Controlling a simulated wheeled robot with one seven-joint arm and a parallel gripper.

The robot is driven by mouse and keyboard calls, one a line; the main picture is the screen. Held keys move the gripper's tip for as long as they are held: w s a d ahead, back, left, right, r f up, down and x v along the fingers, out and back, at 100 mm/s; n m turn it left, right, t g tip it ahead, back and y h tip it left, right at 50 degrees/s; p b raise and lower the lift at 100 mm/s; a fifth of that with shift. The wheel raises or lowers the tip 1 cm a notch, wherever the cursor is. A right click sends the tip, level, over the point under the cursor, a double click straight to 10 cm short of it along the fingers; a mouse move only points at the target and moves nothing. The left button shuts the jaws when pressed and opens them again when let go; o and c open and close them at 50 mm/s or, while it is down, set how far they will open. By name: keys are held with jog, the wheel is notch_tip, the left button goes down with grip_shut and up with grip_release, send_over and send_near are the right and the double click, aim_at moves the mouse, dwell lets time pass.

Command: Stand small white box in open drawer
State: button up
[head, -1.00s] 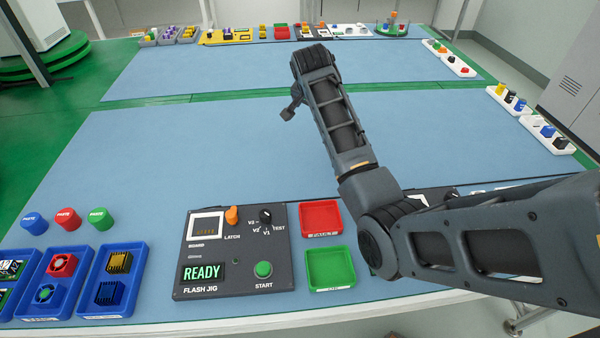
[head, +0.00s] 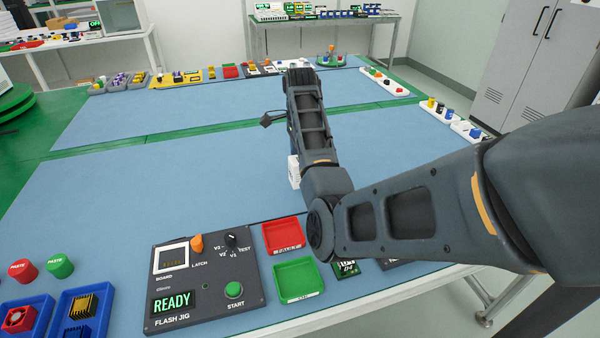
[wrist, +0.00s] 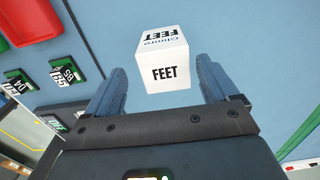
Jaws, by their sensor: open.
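The small white box (wrist: 164,62) stands on the blue mat in the wrist view, with "FEET" printed on its near face and more print on its top. My gripper (wrist: 164,85) is open, with its two blue fingers at the left and right of the box's near end. I cannot tell whether either finger touches it. In the head view only a white sliver of the box (head: 293,172) shows beside my arm, which hides the rest and hides my gripper. I cannot make out an open drawer in either view.
The flash jig (head: 203,273) stands at the front of the table, with a red tray (head: 284,237) and a green tray (head: 298,281) to its right. Blue bins (head: 88,312) are at the front left. The middle of the blue mat (head: 150,170) is clear.

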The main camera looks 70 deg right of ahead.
jog(key=shift+w+d+f, duration=0.1)
jog(key=shift+d+f, duration=0.05)
jog(key=shift+f, duration=1.6)
jog(key=shift+w+d+f, duration=0.1)
jog(key=shift+f, duration=1.65)
jog(key=c, duration=1.2)
jog(key=shift+r, duration=0.15)
jog(key=shift+c, duration=0.2)
